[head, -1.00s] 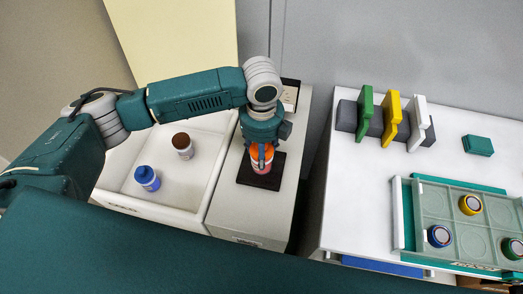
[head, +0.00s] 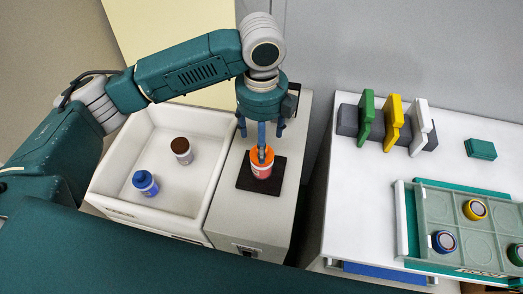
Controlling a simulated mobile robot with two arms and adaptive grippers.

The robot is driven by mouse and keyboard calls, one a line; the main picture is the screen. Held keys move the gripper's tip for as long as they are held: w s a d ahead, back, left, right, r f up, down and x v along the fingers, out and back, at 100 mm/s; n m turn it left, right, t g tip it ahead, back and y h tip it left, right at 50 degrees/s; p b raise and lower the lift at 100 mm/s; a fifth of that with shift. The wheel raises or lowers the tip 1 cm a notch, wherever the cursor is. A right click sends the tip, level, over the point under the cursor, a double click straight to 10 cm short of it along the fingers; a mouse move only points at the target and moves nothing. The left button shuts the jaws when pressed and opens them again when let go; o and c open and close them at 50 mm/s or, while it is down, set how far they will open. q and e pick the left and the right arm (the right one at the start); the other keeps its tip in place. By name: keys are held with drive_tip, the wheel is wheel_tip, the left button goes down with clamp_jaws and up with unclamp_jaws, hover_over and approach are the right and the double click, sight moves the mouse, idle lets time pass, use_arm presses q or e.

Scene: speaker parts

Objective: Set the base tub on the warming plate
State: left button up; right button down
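The fingers are clear of the tub's sides, and one finger hangs in front of the orange top in the picture. Whether that finger touches the top is hard to tell. My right gripper is not in view.
A white bin (head: 205,185) left of the unit holds a blue tub (head: 145,183) and a brown-topped tub (head: 182,151). A white table at the right bears a green tray (head: 408,215) with round pots, a rack of coloured panels (head: 391,122) and a green block (head: 480,149).

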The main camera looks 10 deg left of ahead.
use_arm(q)
drive_tip(key=shift+r, duration=1.75)
